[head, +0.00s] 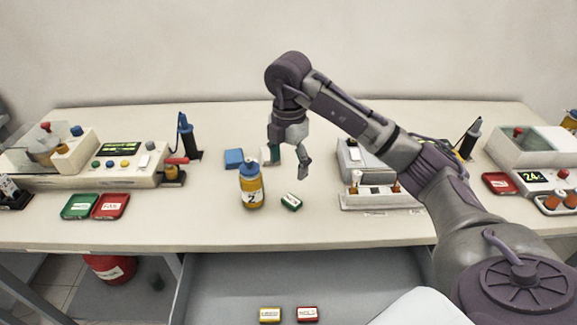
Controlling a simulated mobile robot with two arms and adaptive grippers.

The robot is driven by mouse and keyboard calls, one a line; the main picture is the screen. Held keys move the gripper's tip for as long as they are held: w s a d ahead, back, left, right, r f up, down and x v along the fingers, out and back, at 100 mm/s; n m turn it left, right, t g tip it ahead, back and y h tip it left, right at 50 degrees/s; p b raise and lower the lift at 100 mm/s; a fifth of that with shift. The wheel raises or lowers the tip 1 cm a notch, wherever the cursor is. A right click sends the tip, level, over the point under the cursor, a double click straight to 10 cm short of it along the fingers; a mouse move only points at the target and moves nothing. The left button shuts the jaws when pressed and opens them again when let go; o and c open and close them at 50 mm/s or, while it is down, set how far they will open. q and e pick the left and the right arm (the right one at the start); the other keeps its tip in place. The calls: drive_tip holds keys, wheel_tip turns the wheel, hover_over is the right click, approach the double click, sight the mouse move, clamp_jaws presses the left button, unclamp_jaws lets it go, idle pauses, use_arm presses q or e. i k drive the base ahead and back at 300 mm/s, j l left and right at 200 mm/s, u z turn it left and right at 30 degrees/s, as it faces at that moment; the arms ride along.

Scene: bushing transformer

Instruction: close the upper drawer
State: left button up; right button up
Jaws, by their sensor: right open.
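The upper drawer (250,280) is pulled out below the front edge of the table, and its grey inside shows from above. Its front panel is not in view. A small yellow box (270,314) and a small red box (307,314) lie in it. My right gripper (289,170) is open, points down and hangs above the tabletop, behind the drawer and away from it. A small white-and-green object shows beside its left finger; I cannot tell whether they touch. My left gripper is not in view.
Devices sit at left and right. A red canister (110,268) is under the table at left.

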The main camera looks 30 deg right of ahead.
sight(347, 286)
drive_tip(key=k+j, duration=1.15)
drive_tip(key=k, duration=0.15)
